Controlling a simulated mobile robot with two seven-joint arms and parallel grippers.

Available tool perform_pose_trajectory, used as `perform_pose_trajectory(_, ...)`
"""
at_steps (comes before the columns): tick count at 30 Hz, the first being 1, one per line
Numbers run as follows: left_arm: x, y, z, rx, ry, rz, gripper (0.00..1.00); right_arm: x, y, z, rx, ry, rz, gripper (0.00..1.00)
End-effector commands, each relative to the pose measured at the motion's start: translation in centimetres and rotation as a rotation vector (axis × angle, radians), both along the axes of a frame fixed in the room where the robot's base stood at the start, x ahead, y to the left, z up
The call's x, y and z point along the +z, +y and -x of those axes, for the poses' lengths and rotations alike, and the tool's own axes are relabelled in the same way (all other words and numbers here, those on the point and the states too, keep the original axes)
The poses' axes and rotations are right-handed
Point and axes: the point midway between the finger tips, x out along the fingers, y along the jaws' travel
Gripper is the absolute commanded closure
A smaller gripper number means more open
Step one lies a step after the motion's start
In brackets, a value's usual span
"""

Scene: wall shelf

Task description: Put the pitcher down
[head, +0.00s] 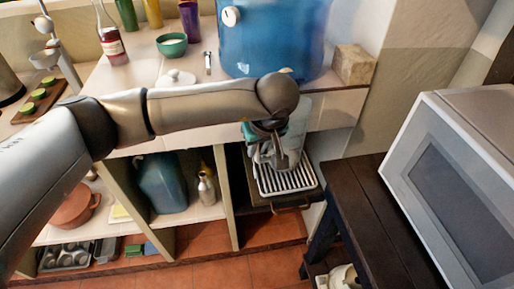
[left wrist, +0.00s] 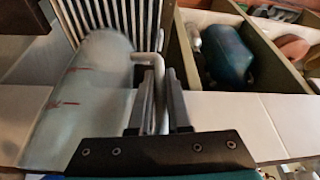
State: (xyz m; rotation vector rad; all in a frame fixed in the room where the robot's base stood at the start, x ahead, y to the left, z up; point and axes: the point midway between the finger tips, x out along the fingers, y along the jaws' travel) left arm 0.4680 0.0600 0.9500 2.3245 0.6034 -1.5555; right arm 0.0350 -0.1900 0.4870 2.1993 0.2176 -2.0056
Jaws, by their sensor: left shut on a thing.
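The pitcher (left wrist: 82,105) is a pale, translucent cylinder with small red marks. In the left wrist view it lies left of my fingers, with its pale handle (left wrist: 150,62) between them. My left gripper (left wrist: 160,100) is shut on that handle. In the head view the gripper (head: 276,155) hangs in front of the counter edge, above a slatted metal rack (head: 286,180). The pitcher (head: 299,118) shows there only in part, behind my wrist. Whether its base touches anything is hidden. My right gripper is out of view.
The rack sits on a dark pulled-out shelf. A large blue container (head: 270,40) and a stone block (head: 353,64) stand on the tiled counter (head: 335,108). A dark wooden table (head: 365,205) bears a microwave (head: 460,185) at right. Open compartments below hold a blue jug (head: 163,183).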

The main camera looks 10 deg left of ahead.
Motion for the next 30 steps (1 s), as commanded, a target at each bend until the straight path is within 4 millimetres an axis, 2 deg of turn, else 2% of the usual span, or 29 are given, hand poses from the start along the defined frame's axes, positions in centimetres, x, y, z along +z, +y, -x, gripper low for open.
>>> perform_pose_trajectory(14, -0.56, -0.06, -0.09, 0.001, -0.004, 0.002, 1.00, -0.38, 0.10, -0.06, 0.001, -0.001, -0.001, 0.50)
perform_pose_trajectory(15, -0.68, -0.04, -0.03, 0.000, -0.003, 0.001, 0.83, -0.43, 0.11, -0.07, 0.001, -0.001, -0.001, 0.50)
perform_pose_trajectory(23, -0.56, -0.03, -0.03, 0.001, -0.003, 0.001, 0.54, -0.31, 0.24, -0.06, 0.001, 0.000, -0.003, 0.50)
perform_pose_trajectory(30, -0.53, -0.03, -0.03, 0.001, -0.003, 0.001, 0.54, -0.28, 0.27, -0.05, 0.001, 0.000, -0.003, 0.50)
